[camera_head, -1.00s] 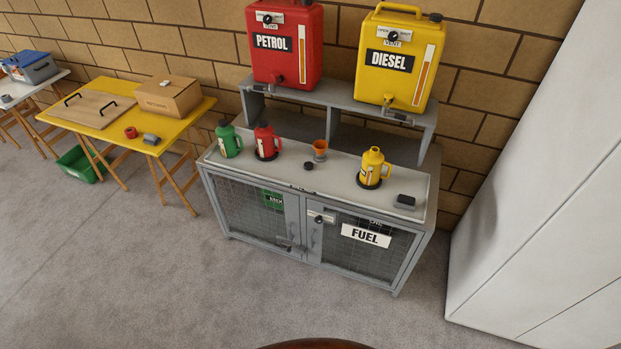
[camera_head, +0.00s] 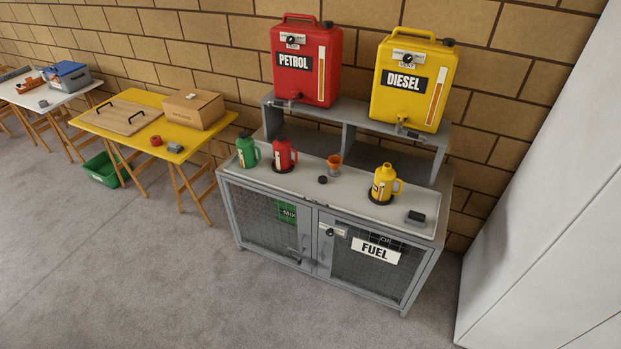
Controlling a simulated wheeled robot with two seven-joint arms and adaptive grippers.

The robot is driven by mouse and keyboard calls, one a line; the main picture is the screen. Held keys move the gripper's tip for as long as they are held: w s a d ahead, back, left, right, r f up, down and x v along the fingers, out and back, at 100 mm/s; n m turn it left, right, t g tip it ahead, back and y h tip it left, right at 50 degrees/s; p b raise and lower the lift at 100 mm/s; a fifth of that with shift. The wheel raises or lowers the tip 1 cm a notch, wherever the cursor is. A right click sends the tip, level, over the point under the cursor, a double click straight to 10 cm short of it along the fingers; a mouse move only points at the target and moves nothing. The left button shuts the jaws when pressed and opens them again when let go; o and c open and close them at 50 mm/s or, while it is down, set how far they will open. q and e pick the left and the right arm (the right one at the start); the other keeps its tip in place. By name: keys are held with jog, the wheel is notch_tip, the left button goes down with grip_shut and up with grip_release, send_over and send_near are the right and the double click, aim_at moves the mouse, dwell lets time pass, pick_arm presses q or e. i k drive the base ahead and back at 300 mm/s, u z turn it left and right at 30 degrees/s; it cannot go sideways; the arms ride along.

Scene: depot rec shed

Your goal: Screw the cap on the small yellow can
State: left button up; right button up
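The small yellow can (camera_head: 384,186) stands upright on a dark round pad on top of the grey fuel cabinet (camera_head: 300,188), right of its middle. Its top looks yellow, with no dark cap on it. A small black round piece, which looks like a cap (camera_head: 322,180), lies on the cabinet top to the left of the can, in front of an orange funnel-like cup (camera_head: 335,163). Neither of my grippers is in view.
A green can (camera_head: 247,152) and a red can (camera_head: 284,155) stand left on the cabinet top. A dark grey block (camera_head: 415,218) lies right. Large petrol (camera_head: 306,65) and diesel (camera_head: 412,82) tanks sit on the shelf behind. The floor in front is clear.

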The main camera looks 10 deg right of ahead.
aim_at(386, 177)
jog(key=u, duration=0.65)
jog(key=i, duration=0.95)
jog(key=u, duration=0.5)
jog(key=i, duration=1)
jog(key=z, duration=0.7)
jog(key=i, duration=0.75)
jog(key=z, duration=1.1)
jog(key=i, duration=0.35)
jog(key=z, duration=0.3)
